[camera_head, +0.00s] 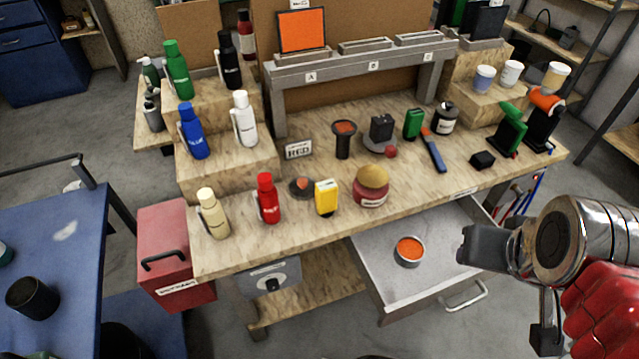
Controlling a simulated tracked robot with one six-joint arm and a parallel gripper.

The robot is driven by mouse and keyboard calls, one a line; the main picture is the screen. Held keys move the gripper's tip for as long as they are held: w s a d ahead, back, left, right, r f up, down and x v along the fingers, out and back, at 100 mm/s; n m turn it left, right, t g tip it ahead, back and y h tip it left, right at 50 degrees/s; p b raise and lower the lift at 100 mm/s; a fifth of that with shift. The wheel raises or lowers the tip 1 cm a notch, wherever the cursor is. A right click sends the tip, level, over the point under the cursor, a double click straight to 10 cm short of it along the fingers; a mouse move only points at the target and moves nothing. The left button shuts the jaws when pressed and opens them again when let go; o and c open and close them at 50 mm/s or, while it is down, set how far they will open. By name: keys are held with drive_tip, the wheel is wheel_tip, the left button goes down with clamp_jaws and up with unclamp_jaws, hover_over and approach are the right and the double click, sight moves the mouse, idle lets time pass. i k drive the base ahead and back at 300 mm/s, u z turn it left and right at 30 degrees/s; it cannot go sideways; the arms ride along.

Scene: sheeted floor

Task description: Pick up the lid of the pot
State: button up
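A squat red pot (370,199) with a pale label stands near the front edge of the wooden workbench. A rounded tan-orange top (374,177), which looks like its lid, sits on it. A small round tin (408,262) with an orange top or filling is in the open drawer below; I cannot tell whether that orange part is a lid. My gripper (467,244) is at the right, over the drawer's right side, apart from the pot and the tin. It is seen from the side, so its opening is unclear.
The open grey drawer (450,277) juts out under the bench (330,222). A yellow box (326,197), a dark disc (301,187) and a red bottle (268,198) stand left of the pot. A blue-handled tool (434,152) lies behind it to the right.

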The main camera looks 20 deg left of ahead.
sight(302, 186)
drive_tip(key=z, duration=2.05)
drive_tip(key=k, duration=0.6)
drive_tip(key=u, duration=2.15)
